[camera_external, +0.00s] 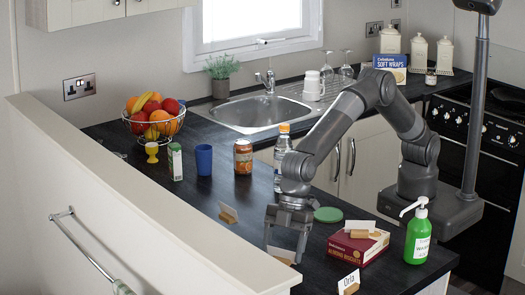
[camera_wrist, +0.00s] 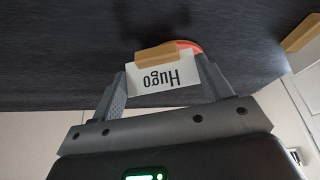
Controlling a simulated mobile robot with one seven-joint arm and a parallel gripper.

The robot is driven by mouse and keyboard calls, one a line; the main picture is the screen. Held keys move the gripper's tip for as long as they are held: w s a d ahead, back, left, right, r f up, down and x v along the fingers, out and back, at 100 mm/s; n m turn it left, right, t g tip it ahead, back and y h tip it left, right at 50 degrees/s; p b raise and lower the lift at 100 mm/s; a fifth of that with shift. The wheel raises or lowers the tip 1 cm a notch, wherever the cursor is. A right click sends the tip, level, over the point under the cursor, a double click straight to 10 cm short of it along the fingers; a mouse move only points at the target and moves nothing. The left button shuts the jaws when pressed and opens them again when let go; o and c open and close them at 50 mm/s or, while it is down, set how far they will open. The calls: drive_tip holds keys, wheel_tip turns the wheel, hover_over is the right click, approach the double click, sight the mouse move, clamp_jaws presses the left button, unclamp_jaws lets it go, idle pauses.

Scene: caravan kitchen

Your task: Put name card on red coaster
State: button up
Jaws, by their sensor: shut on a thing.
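My gripper (camera_external: 285,252) points down over the near part of the dark worktop. In the wrist view its two fingers (camera_wrist: 163,88) are closed on a white name card (camera_wrist: 150,85) reading "Hugo", which shows upside down. The card stands in a small wooden holder (camera_wrist: 167,54). An orange-red edge, probably the red coaster (camera_wrist: 190,45), shows just behind the card and holder; most of it is hidden. I cannot tell whether the holder touches it. In the external view the card is mostly hidden by the fingers, and the red coaster is not visible.
A green coaster (camera_external: 328,214) lies right of my gripper. A red biscuit box (camera_external: 345,250) with a card on top, an "Orla" card (camera_external: 349,283) and a green pump bottle (camera_external: 418,238) stand further right. A water bottle (camera_external: 282,160) stands behind.

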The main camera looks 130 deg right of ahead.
drive_tip(key=shift+f, duration=0.2)
drive_tip(key=o, duration=1)
drive_tip(key=shift+c, duration=0.2)
